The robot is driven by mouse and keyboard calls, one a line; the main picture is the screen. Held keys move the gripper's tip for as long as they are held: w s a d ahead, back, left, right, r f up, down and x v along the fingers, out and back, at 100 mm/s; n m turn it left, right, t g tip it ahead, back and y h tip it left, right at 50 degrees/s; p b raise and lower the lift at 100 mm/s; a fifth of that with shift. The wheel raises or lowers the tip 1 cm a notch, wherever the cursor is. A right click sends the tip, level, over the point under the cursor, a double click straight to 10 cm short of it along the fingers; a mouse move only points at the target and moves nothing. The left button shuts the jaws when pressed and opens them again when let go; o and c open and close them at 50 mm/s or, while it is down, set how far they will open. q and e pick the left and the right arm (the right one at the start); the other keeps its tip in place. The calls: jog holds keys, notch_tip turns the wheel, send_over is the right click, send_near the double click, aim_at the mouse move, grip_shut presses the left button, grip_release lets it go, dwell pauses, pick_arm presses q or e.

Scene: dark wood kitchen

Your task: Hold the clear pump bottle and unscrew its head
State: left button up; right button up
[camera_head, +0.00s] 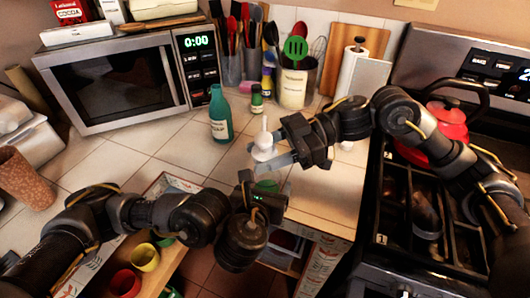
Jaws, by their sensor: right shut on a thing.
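The clear pump bottle has a white pump head (264,139) pointing up, above the tiled counter near its front edge. Its see-through body (268,185) is hard to make out below, with a greenish tint. My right gripper (270,160) comes in from the right and is shut on the pump head, around its white collar. My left gripper (266,190) comes in from the lower left and is at the bottle's body. Its fingers are largely hidden, so I cannot tell whether they grip the body.
A microwave (115,80) is at the left, and a utensil crock (293,88) at the back. The stove with a red kettle (447,125) is at the right. An open drawer with cups (145,257) is below.

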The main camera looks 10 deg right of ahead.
pick_arm(q)
jog(key=shift+o, duration=0.4)
jog(key=shift+s+r, duration=0.1)
jog(key=shift+s, duration=0.05)
jog(key=shift+s+a, duration=0.1)
jog(key=shift+s, duration=0.2)
jog(key=v, duration=0.6)
jog(key=shift+s+r, duration=0.15)
jog(key=shift+s, duration=0.1)
jog(key=shift+a, duration=0.1)
